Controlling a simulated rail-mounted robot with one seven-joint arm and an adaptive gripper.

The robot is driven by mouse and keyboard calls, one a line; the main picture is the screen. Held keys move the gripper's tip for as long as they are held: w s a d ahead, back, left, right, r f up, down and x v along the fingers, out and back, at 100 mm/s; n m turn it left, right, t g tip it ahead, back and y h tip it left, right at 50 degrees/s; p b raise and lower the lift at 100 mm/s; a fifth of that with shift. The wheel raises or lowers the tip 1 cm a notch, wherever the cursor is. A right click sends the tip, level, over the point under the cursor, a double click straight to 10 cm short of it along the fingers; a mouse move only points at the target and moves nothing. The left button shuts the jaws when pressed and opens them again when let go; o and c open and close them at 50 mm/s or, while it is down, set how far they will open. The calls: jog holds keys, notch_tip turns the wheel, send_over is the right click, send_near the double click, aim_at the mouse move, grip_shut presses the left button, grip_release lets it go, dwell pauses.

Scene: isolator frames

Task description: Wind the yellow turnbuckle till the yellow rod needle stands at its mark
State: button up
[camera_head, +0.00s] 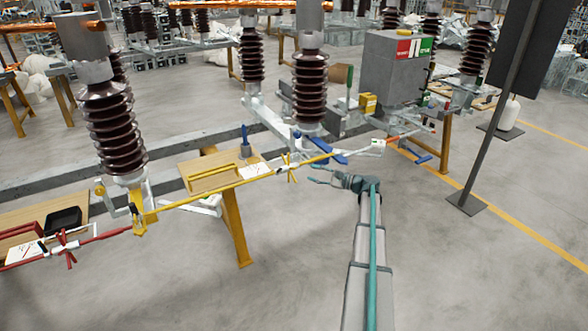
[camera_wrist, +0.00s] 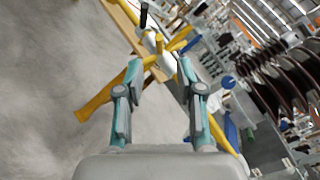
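The yellow turnbuckle (camera_head: 289,168), with prongs sticking out, sits on the yellow rod (camera_head: 205,195) in the head view. A white card (camera_head: 255,170) is beside it on the rod; the needle and mark are too small to make out. My gripper (camera_head: 312,174) is to the right of the turnbuckle, its fingers pointing left towards it. In the wrist view the turnbuckle (camera_wrist: 160,48) shows just beyond and between the fingertips of my gripper (camera_wrist: 160,68). The fingers are apart with nothing held between them.
A red rod with a red turnbuckle (camera_head: 65,246) is at the lower left. Brown insulators (camera_head: 112,130) and a grey cabinet (camera_head: 394,68) stand behind. The floor in front is clear around my arm.

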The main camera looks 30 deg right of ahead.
aim_at(294, 168)
jog(key=p+x, duration=0.2)
jog(key=x, duration=0.7)
jog(key=shift+a, duration=0.1)
grip_shut()
